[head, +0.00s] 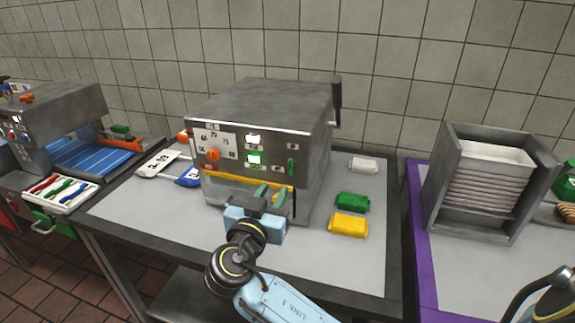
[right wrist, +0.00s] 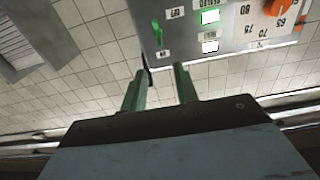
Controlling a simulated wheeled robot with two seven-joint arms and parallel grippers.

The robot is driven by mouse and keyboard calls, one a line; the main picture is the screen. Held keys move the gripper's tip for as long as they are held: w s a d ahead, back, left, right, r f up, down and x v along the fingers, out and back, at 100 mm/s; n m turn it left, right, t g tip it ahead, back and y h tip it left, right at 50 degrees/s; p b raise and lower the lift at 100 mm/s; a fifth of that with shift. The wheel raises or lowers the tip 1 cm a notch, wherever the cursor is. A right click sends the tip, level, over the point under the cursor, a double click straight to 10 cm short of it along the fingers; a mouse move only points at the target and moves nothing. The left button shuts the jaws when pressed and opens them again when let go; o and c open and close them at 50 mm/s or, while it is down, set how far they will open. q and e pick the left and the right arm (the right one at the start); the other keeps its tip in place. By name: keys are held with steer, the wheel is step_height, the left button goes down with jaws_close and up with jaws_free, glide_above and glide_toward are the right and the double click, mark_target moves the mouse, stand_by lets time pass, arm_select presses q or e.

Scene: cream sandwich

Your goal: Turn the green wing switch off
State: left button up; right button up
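The green wing switch (head: 292,167) stands upright on the right part of the front panel of a grey metal machine (head: 262,112). It also shows near the top of the right wrist view (right wrist: 157,32), where the panel appears upside down. My right gripper (head: 270,190) is in front of the machine, below and left of the switch in the head view. Its two green fingers are apart with nothing between them, and they also show in the right wrist view (right wrist: 159,70). The fingers do not appear to touch the switch. My left gripper is not in view.
White, green (head: 352,202) and yellow (head: 348,225) blocks lie right of the machine. A tray rack (head: 437,190) stands further right. The table front is mostly clear.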

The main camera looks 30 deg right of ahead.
mark_target(289, 163)
steer(key=p+x, duration=0.2)
steer(key=x, duration=0.9)
steer(key=shift+w+d, duration=0.15)
steer(key=shift+c, duration=0.4)
jaws_close()
